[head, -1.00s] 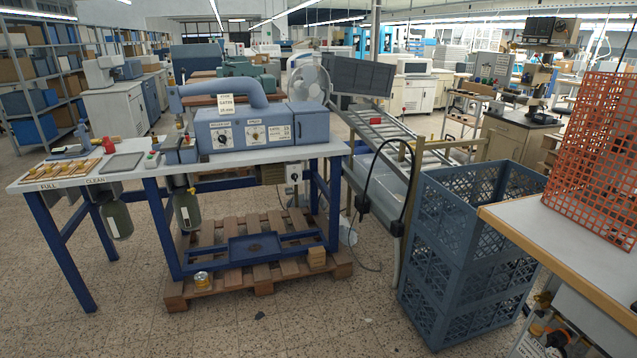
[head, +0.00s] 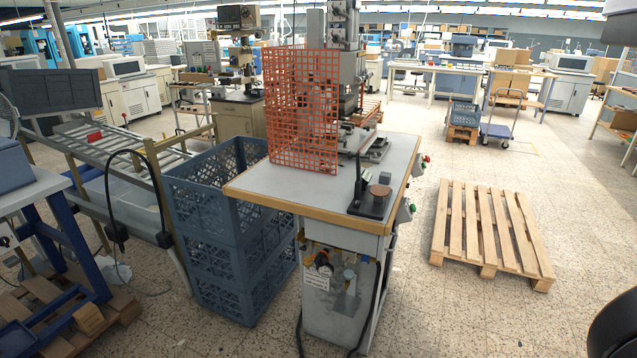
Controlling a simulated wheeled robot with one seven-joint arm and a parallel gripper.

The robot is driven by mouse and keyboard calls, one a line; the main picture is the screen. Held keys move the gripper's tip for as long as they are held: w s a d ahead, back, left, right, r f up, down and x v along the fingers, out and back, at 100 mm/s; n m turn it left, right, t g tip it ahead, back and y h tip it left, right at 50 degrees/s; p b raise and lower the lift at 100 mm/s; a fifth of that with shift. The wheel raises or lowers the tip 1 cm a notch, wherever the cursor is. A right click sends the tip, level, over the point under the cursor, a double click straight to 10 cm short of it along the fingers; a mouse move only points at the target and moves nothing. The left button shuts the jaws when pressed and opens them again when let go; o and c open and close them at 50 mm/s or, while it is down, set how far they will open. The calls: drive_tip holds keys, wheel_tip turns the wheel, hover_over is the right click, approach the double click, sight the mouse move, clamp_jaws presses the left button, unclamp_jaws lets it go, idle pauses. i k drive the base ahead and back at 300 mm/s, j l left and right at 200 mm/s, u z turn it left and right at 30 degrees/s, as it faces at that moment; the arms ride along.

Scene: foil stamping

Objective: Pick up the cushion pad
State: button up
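I cannot clearly make out the cushion pad. A small brown round piece (head: 380,190) sits on a black holder (head: 369,206) near the right front of the grey-topped stamping table (head: 290,190); I cannot tell whether it is the pad. The stamping press (head: 345,85) stands at the back of this table, partly behind an orange mesh guard (head: 303,110). My gripper is not in view.
Stacked blue crates (head: 215,205) stand left of the table, beside a roller conveyor (head: 115,140). A wooden pallet (head: 490,230) lies on the floor to the right. The floor between table and pallet is clear. A cable hangs at the table's front.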

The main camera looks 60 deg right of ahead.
sight(377, 190)
drive_tip(key=z, duration=1.5)
